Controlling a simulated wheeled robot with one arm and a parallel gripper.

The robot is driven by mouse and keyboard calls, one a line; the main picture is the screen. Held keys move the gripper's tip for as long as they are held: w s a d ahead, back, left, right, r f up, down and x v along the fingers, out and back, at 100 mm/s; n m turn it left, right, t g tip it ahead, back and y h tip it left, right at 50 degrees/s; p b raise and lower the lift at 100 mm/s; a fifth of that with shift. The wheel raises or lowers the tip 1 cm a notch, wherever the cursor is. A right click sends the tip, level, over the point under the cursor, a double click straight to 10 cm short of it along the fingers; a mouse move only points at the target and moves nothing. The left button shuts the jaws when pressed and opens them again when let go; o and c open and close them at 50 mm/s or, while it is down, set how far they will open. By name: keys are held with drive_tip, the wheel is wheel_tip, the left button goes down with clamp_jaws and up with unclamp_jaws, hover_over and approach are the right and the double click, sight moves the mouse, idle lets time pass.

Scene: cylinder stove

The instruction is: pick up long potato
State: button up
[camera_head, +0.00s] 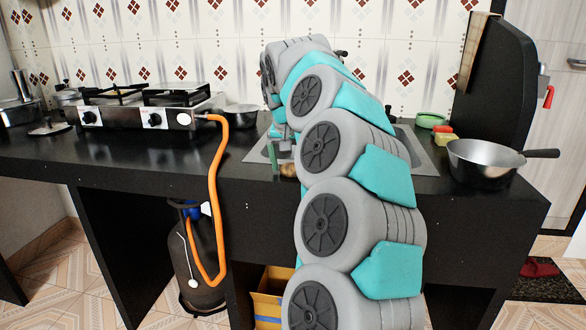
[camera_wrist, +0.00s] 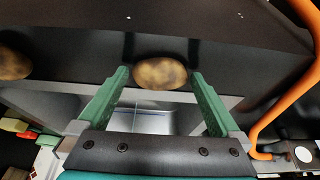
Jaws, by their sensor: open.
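In the wrist view, an oval brown potato (camera_wrist: 160,73) lies on the dark counter beside the metal edge of the sink, between the tips of my gripper (camera_wrist: 160,77). The green fingers are apart, with a gap on each side of the potato. A second brown potato (camera_wrist: 14,64) lies at the left edge, cut off by the frame, so I cannot compare their lengths. In the head view, my arm hides most of this area. A small brown part of a potato (camera_head: 288,170) shows below my gripper's green finger (camera_head: 275,158).
The metal sink (camera_head: 424,157) is set into the black counter (camera_head: 130,165). A stove (camera_head: 150,108) stands left, its orange hose (camera_head: 219,180) running down to a gas cylinder (camera_head: 190,250). A grey pan (camera_head: 485,163) and small green and red items stand right.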

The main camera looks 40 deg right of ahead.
sight(292, 167)
drive_tip(key=c, duration=1)
drive_tip(key=shift+r, duration=0.1)
drive_tip(key=shift+c, duration=0.2)
drive_tip(key=shift+r, duration=1.65)
drive_tip(key=s+a+r+b, duration=0.1)
drive_tip(key=s+a+b, duration=0.2)
drive_tip(key=s, duration=1.2)
drive_tip(key=shift+s+a+r, duration=0.2)
drive_tip(key=shift+s+a, duration=0.05)
drive_tip(key=shift+a, duration=0.3)
